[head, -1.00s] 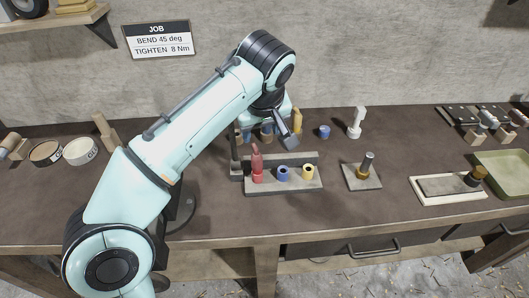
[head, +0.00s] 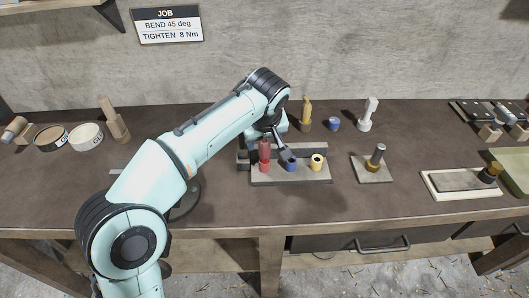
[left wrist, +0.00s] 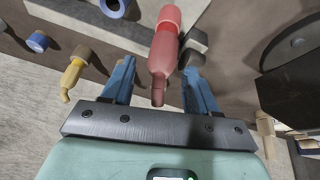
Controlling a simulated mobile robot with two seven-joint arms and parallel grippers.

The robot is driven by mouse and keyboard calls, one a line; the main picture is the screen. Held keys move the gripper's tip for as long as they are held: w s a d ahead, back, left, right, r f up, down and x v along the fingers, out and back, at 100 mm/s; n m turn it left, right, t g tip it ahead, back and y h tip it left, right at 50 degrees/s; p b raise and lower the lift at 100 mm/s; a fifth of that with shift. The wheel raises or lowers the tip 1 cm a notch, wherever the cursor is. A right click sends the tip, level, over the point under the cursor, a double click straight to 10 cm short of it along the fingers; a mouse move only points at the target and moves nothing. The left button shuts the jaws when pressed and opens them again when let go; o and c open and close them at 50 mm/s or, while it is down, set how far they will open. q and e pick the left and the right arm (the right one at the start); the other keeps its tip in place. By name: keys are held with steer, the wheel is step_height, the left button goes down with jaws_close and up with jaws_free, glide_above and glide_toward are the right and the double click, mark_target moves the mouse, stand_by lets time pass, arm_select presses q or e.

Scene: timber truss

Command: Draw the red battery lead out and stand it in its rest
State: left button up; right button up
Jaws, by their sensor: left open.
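The red battery lead (head: 264,150) stands upright at the left end of a grey block (head: 290,179) in the head view. In the left wrist view the red lead (left wrist: 164,58) lies between the two blue fingers of my left gripper (left wrist: 158,66), with gaps showing at its sides. In the head view my left gripper (head: 274,149) is at the lead, one dark finger to its right. It is open and holds nothing. Which of the sockets is the lead's rest, I cannot tell. My right gripper is not in view.
The block also carries a blue socket (head: 291,164) and a yellow socket (head: 317,162). Behind stand a yellow lead (head: 306,112), a blue cylinder (head: 334,124) and a white piece (head: 369,114). A small plate with a post (head: 376,159) stands to the right.

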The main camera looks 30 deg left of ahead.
arm_select(q)
jaws_close()
steer(key=shift+r, duration=0.1)
step_height(320, 180, up, 10)
steer(key=p, duration=0.4)
steer(key=shift+r, duration=0.1)
step_height(320, 180, up, 10)
steer(key=p, duration=0.5)
